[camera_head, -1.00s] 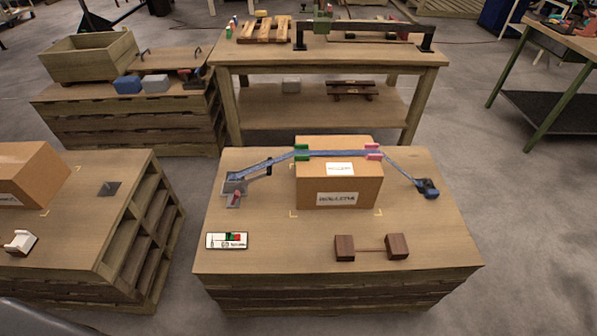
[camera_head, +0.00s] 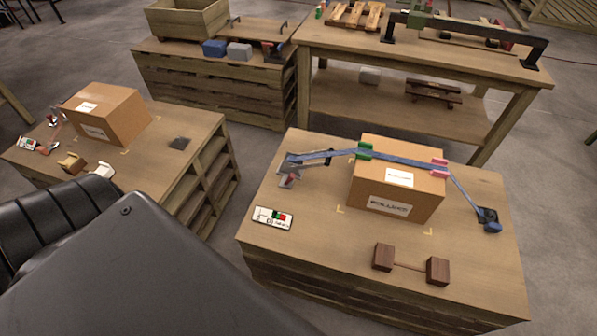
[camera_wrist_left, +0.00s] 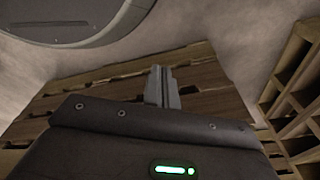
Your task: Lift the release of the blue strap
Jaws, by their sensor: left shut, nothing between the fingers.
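The blue strap (camera_head: 405,161) runs over a cardboard box (camera_head: 397,205) on the right-hand wooden stand (camera_head: 330,240). It passes a green corner guard (camera_head: 365,151) and a pink corner guard (camera_head: 439,169). Its left end meets a grey metal fitting (camera_head: 290,177), with a dark piece on the strap beside it. Its right end meets a dark and blue fitting (camera_head: 488,219). I cannot make out the release's position. In the left wrist view my left gripper (camera_wrist_left: 162,72) is shut and empty over wooden slats, away from the strap. My right gripper is not in view.
A second stand on the left holds another box (camera_head: 108,115). My dark arm covers the lower left. A workbench (camera_head: 420,60) stands behind.

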